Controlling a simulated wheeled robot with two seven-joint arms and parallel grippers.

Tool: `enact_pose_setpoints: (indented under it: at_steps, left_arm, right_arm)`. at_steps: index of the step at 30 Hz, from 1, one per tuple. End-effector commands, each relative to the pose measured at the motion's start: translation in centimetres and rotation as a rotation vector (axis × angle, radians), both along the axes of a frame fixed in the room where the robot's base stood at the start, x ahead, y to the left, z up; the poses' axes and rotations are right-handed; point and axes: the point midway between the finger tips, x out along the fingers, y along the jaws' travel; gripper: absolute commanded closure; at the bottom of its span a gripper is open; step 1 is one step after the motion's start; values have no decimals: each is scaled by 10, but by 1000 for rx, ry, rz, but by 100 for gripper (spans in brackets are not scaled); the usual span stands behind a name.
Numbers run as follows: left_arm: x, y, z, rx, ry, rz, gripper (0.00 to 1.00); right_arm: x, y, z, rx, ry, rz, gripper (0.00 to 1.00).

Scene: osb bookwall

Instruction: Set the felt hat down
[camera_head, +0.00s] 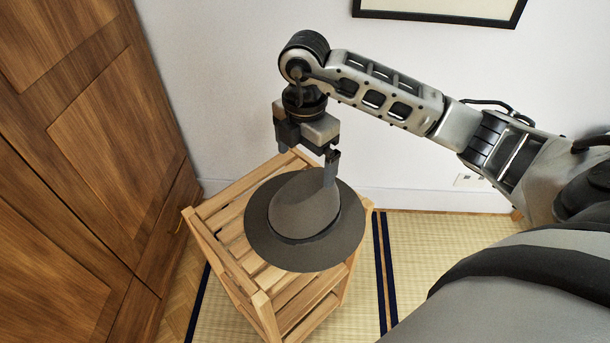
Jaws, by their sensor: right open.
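The grey felt hat (305,211) rests brim down on the slatted wooden stand (233,217), toward its right side. Part of its brim reaches past the stand's right edge. My right gripper (306,166) is above the far side of the hat, its fingers spread apart and pointing down. One fingertip is in front of the crown's upper right and the other is farther left, beyond the brim. I cannot tell whether a finger touches the felt. My left gripper is not in view.
A tall wooden cabinet (100,130) stands close on the left. A white wall (215,75) rises behind the stand, with a framed picture (440,12) at the top. A woven mat (440,245) with dark bands covers the floor, clear to the right of the stand.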

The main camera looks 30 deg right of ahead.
Motion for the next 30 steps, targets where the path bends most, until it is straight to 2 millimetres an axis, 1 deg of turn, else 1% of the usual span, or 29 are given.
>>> enact_pose_setpoints:
  at_steps: [1,3,6,9,26,30]
  left_arm:
    - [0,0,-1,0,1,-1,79]
    - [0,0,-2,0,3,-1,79]
    - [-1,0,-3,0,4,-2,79]
    - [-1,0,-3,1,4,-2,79]
    - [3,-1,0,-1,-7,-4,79]
    - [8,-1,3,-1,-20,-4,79]
  right_arm:
    - [1,0,10,0,-5,0,0]
    - [1,0,21,1,-5,0,0]
    - [1,0,31,2,-3,0,0]
    - [0,0,37,0,-1,0,0]
    - [0,0,38,0,0,0,0]
    - [0,0,38,0,1,0,0]
